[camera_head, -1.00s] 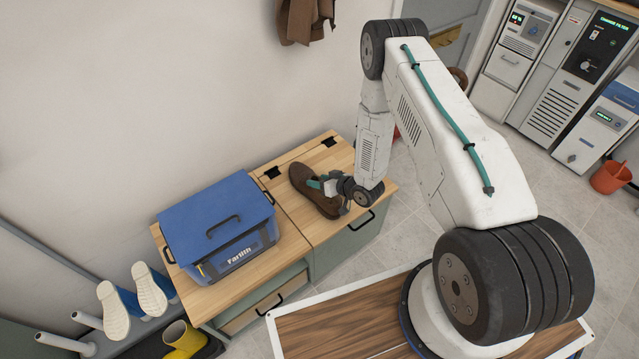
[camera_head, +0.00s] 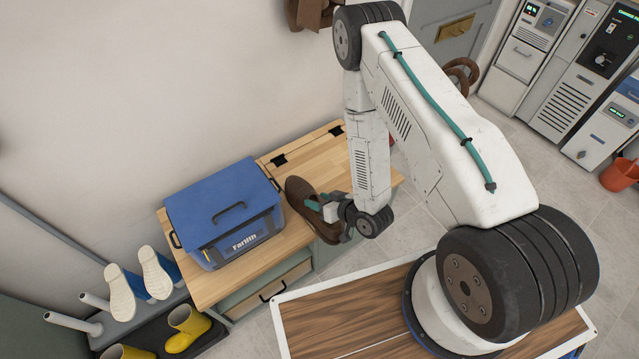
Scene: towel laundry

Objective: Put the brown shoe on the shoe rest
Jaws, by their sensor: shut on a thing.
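The brown shoe (camera_head: 298,191) is held by my gripper (camera_head: 328,206) over the wooden cabinet top, just right of the blue cooler bag. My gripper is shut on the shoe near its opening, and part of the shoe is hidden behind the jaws. The shoe rest (camera_head: 86,318) is at the lower left, with slanted white pegs and a black tray below. White-soled blue shoes (camera_head: 139,277) hang upturned on it.
The blue cooler bag (camera_head: 226,212) stands on the wooden cabinet (camera_head: 206,289), between the shoe and the shoe rest. Yellow boots (camera_head: 186,325) sit in the tray under the rest. A wall is behind. An orange-red bucket (camera_head: 619,172) is far right.

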